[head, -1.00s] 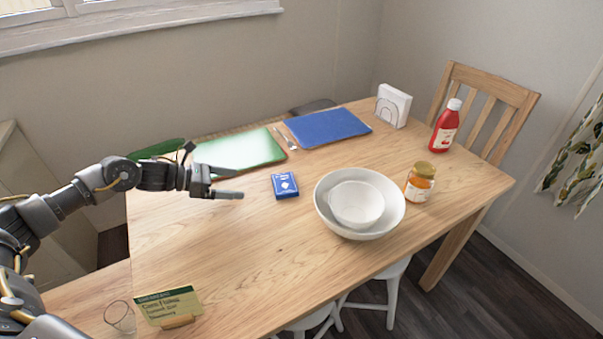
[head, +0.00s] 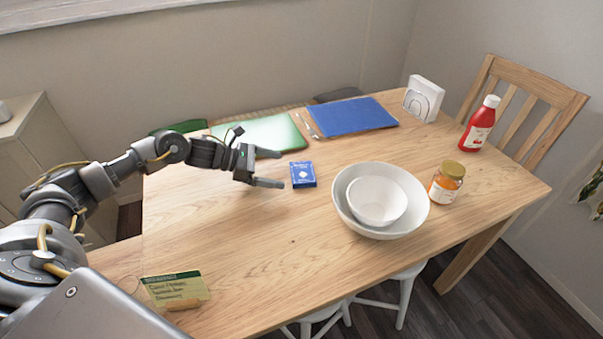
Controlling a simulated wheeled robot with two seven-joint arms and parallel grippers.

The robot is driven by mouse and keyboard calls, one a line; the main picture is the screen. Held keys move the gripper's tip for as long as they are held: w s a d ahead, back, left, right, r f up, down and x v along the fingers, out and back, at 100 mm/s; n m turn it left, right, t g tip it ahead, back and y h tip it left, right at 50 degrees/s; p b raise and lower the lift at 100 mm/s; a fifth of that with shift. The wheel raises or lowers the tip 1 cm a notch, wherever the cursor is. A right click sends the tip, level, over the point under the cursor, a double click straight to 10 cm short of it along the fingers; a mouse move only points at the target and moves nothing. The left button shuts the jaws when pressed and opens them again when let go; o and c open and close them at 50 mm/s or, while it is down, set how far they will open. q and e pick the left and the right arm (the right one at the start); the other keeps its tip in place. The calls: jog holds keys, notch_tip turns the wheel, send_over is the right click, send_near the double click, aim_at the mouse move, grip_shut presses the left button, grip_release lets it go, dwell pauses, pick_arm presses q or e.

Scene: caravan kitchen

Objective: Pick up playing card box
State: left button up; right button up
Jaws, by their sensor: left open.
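The playing card box (head: 303,175) is small and blue with a white mark. It lies on the wooden table in the head view, left of the bowls. My left gripper (head: 276,169) comes in from the left, with its two fingers spread apart and nothing between them. Its fingertips point right, toward the box, and end just short of its left side. My right gripper does not show.
A white bowl nested in a larger bowl (head: 343,208) stands right of the box, with an orange jar (head: 446,182) beside it. A green mat (head: 262,135) and blue mat (head: 352,116) lie behind. A card sign (head: 175,289) stands at the front left. Bare table lies in front of the box.

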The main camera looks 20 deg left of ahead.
aim_at(293, 173)
pick_arm(q)
jog(key=p+x, duration=0.1)
jog(key=x, duration=0.3)
jog(key=shift+d, duration=0.3)
jog(key=shift+w+d+f, duration=0.2)
jog(key=shift+w, duration=0.05)
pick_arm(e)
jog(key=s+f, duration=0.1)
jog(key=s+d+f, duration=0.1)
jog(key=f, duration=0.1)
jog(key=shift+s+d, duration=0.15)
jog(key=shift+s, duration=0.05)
pick_arm(q)
jog(key=c, duration=0.9)
jog(key=shift+r, duration=0.1)
